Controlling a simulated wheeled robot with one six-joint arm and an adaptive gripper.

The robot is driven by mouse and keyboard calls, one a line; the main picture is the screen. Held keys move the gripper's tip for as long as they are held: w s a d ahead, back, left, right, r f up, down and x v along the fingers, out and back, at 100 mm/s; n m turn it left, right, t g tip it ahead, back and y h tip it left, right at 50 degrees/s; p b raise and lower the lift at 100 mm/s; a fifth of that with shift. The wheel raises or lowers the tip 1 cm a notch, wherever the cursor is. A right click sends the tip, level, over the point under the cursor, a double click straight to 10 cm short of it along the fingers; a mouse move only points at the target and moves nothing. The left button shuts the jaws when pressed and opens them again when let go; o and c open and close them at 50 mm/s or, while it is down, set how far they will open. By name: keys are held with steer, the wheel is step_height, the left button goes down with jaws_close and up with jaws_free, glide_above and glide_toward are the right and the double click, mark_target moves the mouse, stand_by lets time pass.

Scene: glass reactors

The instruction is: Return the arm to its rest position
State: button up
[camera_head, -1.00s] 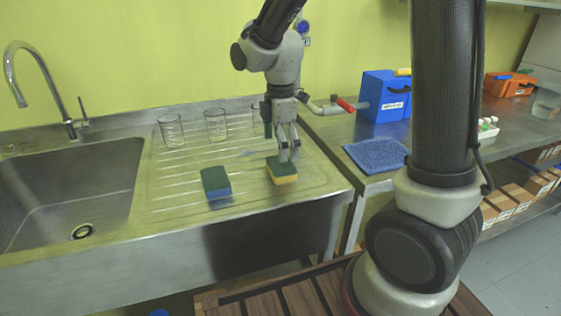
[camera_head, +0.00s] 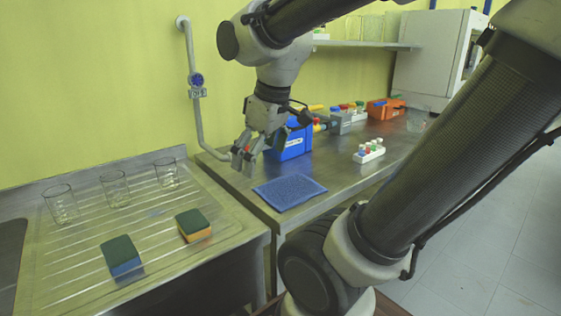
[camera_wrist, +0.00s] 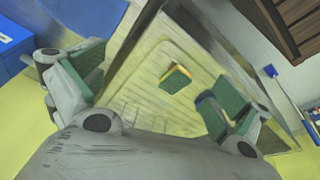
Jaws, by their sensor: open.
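My gripper (camera_head: 243,160) hangs in the air in the head view, above the gap between the draining board and the steel bench, left of a blue box. It is open and empty. In the wrist view its green-padded fingers (camera_wrist: 155,90) stand wide apart, with the draining board seen below between them. My arm reaches across the upper part of the head view, its forearm running to the upper right. A green and yellow sponge (camera_head: 194,225) lies on the draining board, apart from the gripper; it also shows in the wrist view (camera_wrist: 176,79).
A green and blue sponge (camera_head: 121,257) and three glass beakers (camera_head: 114,188) are on the draining board (camera_head: 75,285). The bench holds a blue cloth (camera_head: 289,192), a blue box (camera_head: 291,145), a vial rack (camera_head: 368,152) and an orange toolbox (camera_head: 385,108). A wall pipe (camera_head: 193,120) is close left of the gripper.

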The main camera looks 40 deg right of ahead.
steer(key=s+m, duration=0.1)
steer(key=s+d+m, duration=0.1)
steer(key=s+m, duration=0.1)
steer(key=s+d+m+t, duration=0.1)
steer(key=s, duration=0.1)
steer(key=shift+d, duration=0.1)
steer(key=shift+w, duration=0.1)
stand_by(1.0)
